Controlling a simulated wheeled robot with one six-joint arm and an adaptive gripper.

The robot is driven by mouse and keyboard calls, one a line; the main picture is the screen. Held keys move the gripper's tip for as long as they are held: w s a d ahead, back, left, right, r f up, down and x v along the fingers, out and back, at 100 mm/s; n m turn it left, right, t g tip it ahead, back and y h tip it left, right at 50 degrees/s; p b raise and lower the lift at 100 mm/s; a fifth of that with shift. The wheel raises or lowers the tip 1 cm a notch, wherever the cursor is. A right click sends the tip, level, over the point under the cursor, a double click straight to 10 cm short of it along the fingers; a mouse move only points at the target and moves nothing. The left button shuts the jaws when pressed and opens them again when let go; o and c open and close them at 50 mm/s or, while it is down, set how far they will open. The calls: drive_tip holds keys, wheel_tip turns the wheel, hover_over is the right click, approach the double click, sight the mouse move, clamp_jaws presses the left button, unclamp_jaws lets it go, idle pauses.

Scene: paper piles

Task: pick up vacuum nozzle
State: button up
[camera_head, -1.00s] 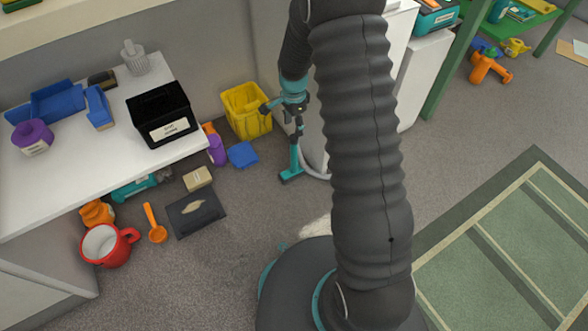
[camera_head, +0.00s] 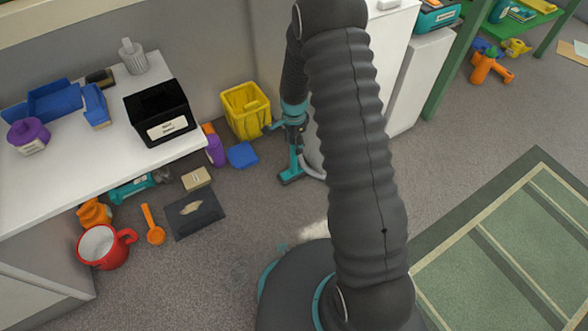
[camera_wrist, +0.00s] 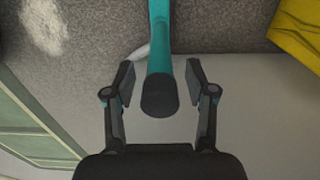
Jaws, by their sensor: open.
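The vacuum nozzle is a teal tube with a wider foot (camera_head: 291,176) standing on the floor in the head view, beside the white cabinet. In the wrist view its teal tube (camera_wrist: 160,38) comes down from the top edge and ends in a dark round end. My gripper (camera_wrist: 160,80) is open, with one finger on each side of that dark end and visible gaps on both sides. In the head view my gripper (camera_head: 289,124) is at the upper part of the nozzle, partly hidden by my arm.
A yellow bin (camera_head: 246,112) stands close to the left of the nozzle and shows at the wrist view's top right (camera_wrist: 300,32). A blue flat item (camera_head: 242,155) lies below it. The white cabinet (camera_head: 385,60) is close on the right. A pale patch (camera_head: 314,230) marks the carpet.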

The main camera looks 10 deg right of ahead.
clamp_jaws()
drive_tip(key=shift+r, duration=0.1)
drive_tip(key=shift+a+r+p, duration=0.1)
drive_tip(key=shift+r+p, duration=0.3)
drive_tip(key=shift+r, duration=1.35)
drive_tip(key=s+a, duration=0.2)
drive_tip(key=a, duration=0.6)
drive_tip(key=s+a+p, duration=0.1)
drive_tip(key=s+a, duration=0.2)
drive_tip(key=a, duration=0.6)
drive_tip(key=shift+s, duration=0.25)
drive_tip(key=shift+d, duration=0.1)
